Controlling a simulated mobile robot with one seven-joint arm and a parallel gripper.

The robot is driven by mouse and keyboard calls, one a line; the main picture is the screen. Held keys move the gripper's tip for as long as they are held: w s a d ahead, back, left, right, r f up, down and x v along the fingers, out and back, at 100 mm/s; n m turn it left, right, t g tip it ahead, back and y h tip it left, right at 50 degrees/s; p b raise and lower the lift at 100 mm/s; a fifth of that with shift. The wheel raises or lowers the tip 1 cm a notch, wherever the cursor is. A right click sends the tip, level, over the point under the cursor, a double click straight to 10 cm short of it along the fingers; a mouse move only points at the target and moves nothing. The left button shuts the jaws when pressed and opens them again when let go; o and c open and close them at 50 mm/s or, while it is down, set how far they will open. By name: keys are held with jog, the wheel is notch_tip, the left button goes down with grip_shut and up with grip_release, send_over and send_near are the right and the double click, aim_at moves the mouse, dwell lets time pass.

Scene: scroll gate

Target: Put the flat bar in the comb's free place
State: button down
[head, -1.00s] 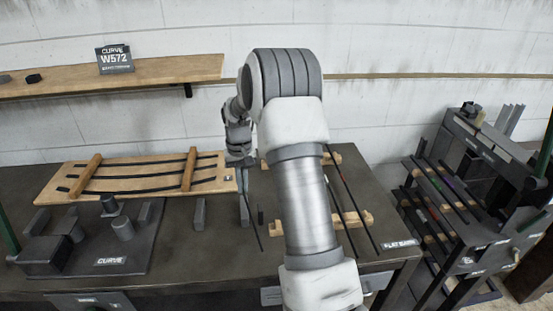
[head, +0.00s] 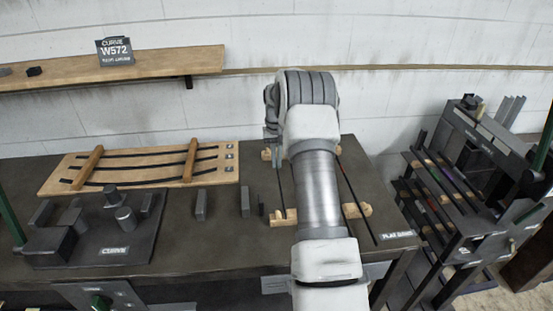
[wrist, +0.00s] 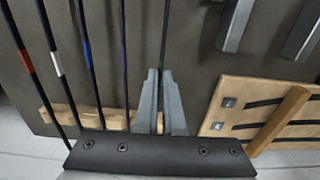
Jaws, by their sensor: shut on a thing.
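My gripper (wrist: 160,92) is shut on a thin dark flat bar (wrist: 165,40) in the wrist view. The bar runs away from the fingertips, over or near the tabletop. The comb is a pair of wooden strips; one strip (wrist: 75,115) shows in the wrist view, partly hidden by my gripper. Several bars lie across it to the left of the held bar, with red, white and blue bands. I cannot tell whether the held bar touches the comb.
A wooden board with curved dark strips (head: 230,178) lies left of the comb. Grey blocks (head: 245,201) stand on the table between the comb and a dark fixture plate (head: 130,240). A rack of bars (head: 440,185) stands at the right. The wall is close behind.

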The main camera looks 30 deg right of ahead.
jog(key=shift+f+b, duration=1.25)
jog(key=shift+f, duration=1.2)
jog(key=shift+s+a, duration=0.1)
jog(key=shift+f, duration=0.3)
jog(key=c, duration=0.9)
grip_release()
jog(key=shift+c, duration=0.2)
notch_tip(320, 180, up, 18)
jog(key=shift+f, duration=0.25)
